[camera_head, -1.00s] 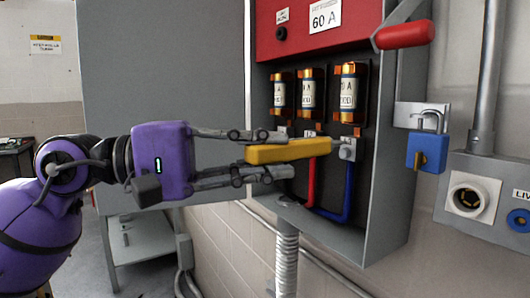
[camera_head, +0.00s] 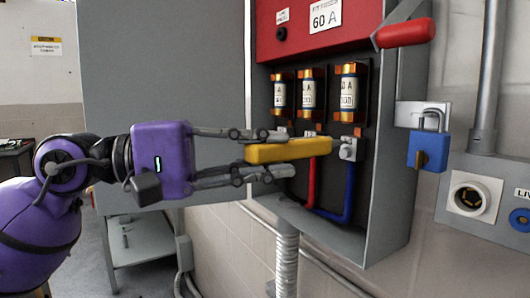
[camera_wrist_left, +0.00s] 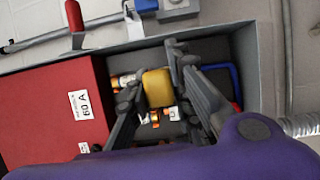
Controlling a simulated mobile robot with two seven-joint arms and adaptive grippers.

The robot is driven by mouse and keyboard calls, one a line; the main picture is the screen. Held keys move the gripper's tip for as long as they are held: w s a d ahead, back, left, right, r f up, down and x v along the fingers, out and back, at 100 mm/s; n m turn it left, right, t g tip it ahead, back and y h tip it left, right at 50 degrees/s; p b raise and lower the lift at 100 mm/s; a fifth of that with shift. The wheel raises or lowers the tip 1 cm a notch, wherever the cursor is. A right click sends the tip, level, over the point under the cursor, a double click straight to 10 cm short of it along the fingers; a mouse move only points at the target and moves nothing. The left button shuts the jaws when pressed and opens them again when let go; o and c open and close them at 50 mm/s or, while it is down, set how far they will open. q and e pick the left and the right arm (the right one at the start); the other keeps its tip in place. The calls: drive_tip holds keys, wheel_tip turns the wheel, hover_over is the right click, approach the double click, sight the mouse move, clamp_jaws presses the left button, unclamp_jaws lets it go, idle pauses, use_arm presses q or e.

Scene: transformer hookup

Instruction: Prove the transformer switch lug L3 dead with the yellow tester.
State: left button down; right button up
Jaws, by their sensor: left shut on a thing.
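My left gripper (camera_head: 270,154) is shut on the yellow tester (camera_head: 285,151) and holds it level in front of the switch's lower part. I cannot tell whether the tip touches that lug. The tester also shows between the fingers in the left wrist view (camera_wrist_left: 158,88). A red wire (camera_head: 311,182) and a blue wire (camera_head: 348,190) run down from the lugs. The other lugs are partly hidden behind the tester and fingers. My right gripper is not in view.
Three fuses (camera_head: 348,92) stand above the lugs in the open grey box (camera_head: 392,200). A red handle (camera_head: 404,33) sticks out at the upper right. A blue padlock (camera_head: 427,150) hangs on the right. The grey door (camera_head: 160,70) stands open behind my arm.

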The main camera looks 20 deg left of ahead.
sight(252, 157)
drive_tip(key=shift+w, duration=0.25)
